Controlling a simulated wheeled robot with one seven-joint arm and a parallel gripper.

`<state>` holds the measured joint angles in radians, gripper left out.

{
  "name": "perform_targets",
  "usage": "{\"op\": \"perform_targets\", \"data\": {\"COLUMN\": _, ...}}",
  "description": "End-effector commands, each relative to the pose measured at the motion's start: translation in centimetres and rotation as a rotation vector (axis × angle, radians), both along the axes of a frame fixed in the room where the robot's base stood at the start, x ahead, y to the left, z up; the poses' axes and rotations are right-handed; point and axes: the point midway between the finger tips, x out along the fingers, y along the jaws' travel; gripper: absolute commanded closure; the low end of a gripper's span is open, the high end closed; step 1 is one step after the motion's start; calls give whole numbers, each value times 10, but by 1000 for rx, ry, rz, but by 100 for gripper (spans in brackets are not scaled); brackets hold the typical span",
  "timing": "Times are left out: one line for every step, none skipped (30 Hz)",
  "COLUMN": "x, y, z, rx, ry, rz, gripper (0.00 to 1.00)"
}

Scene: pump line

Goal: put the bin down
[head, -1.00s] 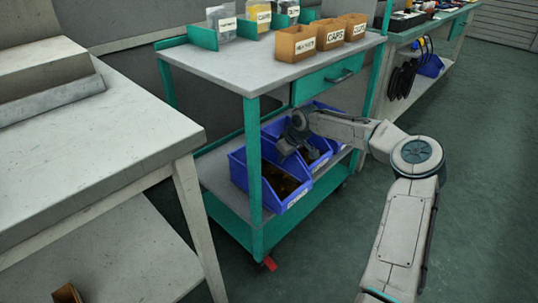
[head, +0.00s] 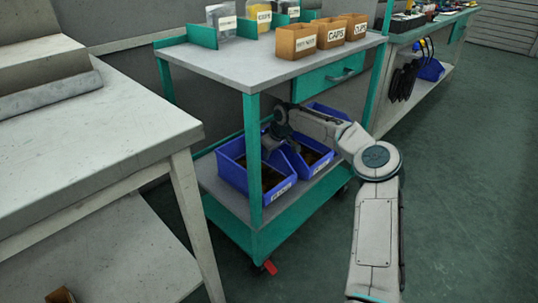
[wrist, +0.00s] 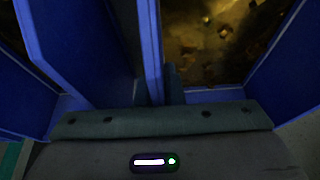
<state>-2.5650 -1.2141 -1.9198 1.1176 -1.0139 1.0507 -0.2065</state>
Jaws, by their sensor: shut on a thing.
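The blue bin (head: 231,172) with brown contents and a white front label is at the near left end of the green cart's lower shelf (head: 229,204). A cart post hides part of it. My gripper (head: 271,147) reaches in from the right and is shut on the bin's wall. In the wrist view, the held wall (wrist: 150,50) rises by a dark finger, with small brownish parts inside the bin to its right. The bin looks level, at or just above the shelf; I cannot tell whether it touches.
A second blue bin (head: 320,160) sits close on the right, with another behind it. The cart's top (head: 270,68) overhangs the shelf and carries labelled boxes. Its corner post (head: 254,150) stands in front. A grey table (head: 90,150) is at left; the right floor is open.

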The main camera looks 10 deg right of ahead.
Motion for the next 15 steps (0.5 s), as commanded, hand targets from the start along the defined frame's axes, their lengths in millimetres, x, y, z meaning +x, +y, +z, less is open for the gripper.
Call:
{"op": "perform_targets", "data": {"x": 0, "y": 1, "z": 2, "rx": 2, "ry": -2, "rz": 0, "gripper": 100}}
{"op": "perform_targets", "data": {"x": 0, "y": 1, "z": 2, "rx": 2, "ry": -2, "rz": 0, "gripper": 100}}
{"op": "perform_targets", "data": {"x": 0, "y": 1, "z": 2, "rx": 2, "ry": -2, "rz": 0, "gripper": 100}}
{"op": "perform_targets", "data": {"x": 0, "y": 1, "z": 2, "rx": 1, "ry": -2, "rz": 0, "gripper": 100}}
{"op": "perform_targets", "data": {"x": 0, "y": 1, "z": 1, "rx": 1, "ry": -2, "rz": 0, "gripper": 100}}
{"op": "perform_targets", "data": {"x": 0, "y": 1, "z": 0, "rx": 2, "ry": -1, "rz": 0, "gripper": 100}}
{"op": "perform_targets", "data": {"x": 0, "y": 1, "z": -1, "rx": 2, "ry": -1, "rz": 0, "gripper": 100}}
{"op": "perform_targets", "data": {"x": 0, "y": 1, "z": -2, "rx": 2, "ry": -1, "rz": 0, "gripper": 100}}
{"op": "perform_targets", "data": {"x": 0, "y": 1, "z": -3, "rx": 2, "ry": -1, "rz": 0, "gripper": 100}}
{"op": "perform_targets", "data": {"x": 0, "y": 1, "z": -3, "rx": 0, "ry": -1, "rz": 1, "gripper": 84}}
{"op": "perform_targets", "data": {"x": 0, "y": 1, "z": -3, "rx": 0, "ry": -1, "rz": 1, "gripper": 75}}
{"op": "perform_targets", "data": {"x": 0, "y": 1, "z": -3, "rx": 0, "ry": 0, "rz": 1, "gripper": 70}}
{"op": "perform_targets", "data": {"x": 0, "y": 1, "z": -3, "rx": 0, "ry": 0, "rz": 1, "gripper": 70}}
{"op": "perform_targets", "data": {"x": 0, "y": 0, "z": -3, "rx": 0, "ry": 0, "rz": 1, "gripper": 70}}
{"op": "perform_targets", "data": {"x": 0, "y": 0, "z": -3, "rx": 0, "ry": 0, "rz": 1, "gripper": 70}}
